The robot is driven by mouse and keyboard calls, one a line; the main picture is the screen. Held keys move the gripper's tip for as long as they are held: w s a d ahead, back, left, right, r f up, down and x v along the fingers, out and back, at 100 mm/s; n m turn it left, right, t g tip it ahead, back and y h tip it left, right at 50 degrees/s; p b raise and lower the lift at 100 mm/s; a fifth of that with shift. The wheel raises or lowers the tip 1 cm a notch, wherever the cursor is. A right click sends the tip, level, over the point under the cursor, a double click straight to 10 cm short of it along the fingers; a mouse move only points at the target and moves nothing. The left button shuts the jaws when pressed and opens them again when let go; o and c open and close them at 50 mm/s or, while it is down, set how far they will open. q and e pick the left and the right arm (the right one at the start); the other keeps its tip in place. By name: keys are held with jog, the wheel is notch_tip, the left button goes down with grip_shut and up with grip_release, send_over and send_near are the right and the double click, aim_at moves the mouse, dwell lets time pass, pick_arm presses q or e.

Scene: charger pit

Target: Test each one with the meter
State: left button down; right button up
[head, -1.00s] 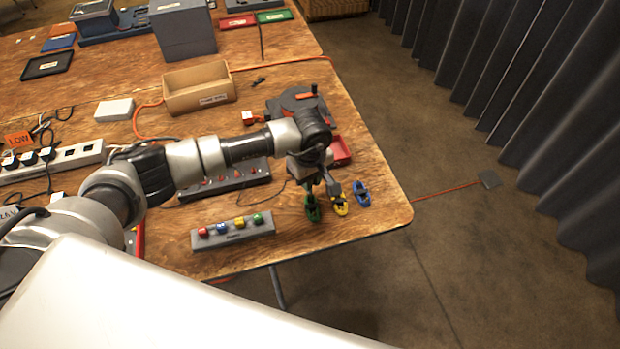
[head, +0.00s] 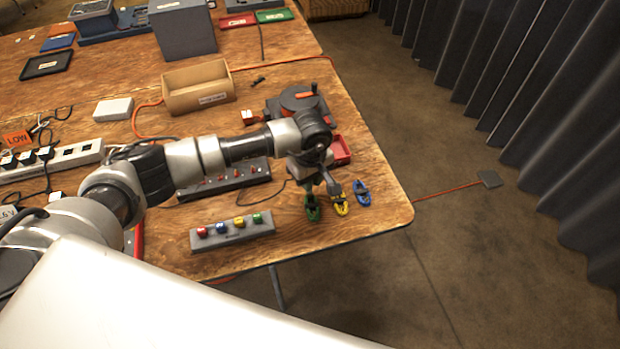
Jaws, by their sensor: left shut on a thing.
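Three small clip-like pieces stand in a row near the table's right front corner: a green one (head: 313,211), a yellow one (head: 341,208) and a blue one (head: 362,194). My left gripper (head: 319,190) points down over the green piece and appears shut on it; its wrist and fingers hide part of the grip. The yellow piece is close beside the fingers, and the blue one stands apart to the right. I cannot make out for sure which device is the meter. My right gripper is out of view.
A grey strip with red, blue, yellow and green blocks (head: 231,236) lies at the front edge. A power strip (head: 72,157) lies left.

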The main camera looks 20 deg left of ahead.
pick_arm(q)
jog(key=c, duration=0.7)
grip_release()
jog(key=shift+r+p, duration=2.05)
jog(key=shift+r, duration=1.7)
